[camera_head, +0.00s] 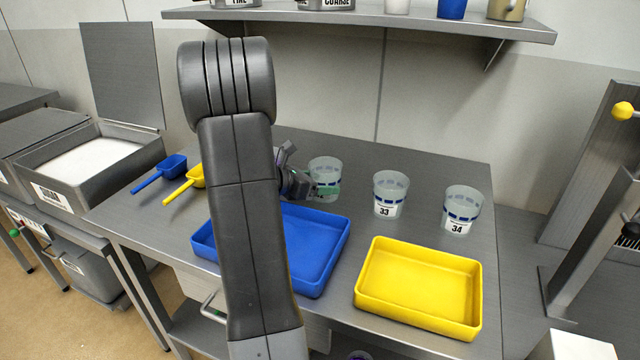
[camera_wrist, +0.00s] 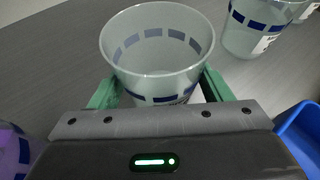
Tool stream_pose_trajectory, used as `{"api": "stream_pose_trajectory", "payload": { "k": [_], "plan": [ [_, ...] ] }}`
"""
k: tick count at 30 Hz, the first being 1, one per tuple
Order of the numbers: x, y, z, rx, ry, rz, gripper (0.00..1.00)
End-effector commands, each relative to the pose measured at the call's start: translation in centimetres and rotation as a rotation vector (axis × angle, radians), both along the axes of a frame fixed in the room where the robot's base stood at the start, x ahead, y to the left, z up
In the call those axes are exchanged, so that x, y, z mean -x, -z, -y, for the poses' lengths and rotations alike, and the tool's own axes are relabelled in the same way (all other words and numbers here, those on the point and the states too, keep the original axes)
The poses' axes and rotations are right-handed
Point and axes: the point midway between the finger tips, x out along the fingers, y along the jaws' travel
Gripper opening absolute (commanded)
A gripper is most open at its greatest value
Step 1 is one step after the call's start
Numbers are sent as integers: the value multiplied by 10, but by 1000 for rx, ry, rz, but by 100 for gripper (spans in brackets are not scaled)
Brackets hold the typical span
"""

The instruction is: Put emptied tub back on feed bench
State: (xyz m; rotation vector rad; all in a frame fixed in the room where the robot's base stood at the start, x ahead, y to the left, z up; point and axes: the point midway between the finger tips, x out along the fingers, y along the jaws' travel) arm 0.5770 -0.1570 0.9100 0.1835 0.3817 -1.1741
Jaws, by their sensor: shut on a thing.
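An empty clear tub (camera_head: 325,172) with a band of blue marks is at the back of the grey feed bench (camera_head: 400,160), behind the blue tray. My gripper (camera_head: 326,190) is shut on this tub from the near left side. In the wrist view the tub (camera_wrist: 160,50) is upright between the green fingers (camera_wrist: 160,92), and its inside looks empty. I cannot tell whether its base touches the bench. Its label is mostly hidden by the gripper.
Tub 33 (camera_head: 390,195) and tub 34 (camera_head: 461,210) stand to the right. A blue tray (camera_head: 318,250) and a yellow tray (camera_head: 420,288) lie in front. A blue scoop (camera_head: 160,173) and a yellow scoop (camera_head: 185,186) lie left. A shelf (camera_head: 390,18) overhangs the back.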

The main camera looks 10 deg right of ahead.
Motion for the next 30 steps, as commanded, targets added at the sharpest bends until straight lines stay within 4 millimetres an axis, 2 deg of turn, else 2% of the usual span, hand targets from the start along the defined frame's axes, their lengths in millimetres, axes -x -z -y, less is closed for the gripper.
{"api": "stream_pose_trajectory", "payload": {
  "k": [9, 10, 13, 25, 30],
  "plan": [
    [0, 4, 0, 1, 0, 1, 40],
    [0, 3, 0, 1, 0, 1, 76],
    [0, 2, 0, 0, 0, 1, 94],
    [0, -4, -1, 0, -1, 2, 94],
    [8, -13, -25, 0, -3, 3, 94]
  ]
}}
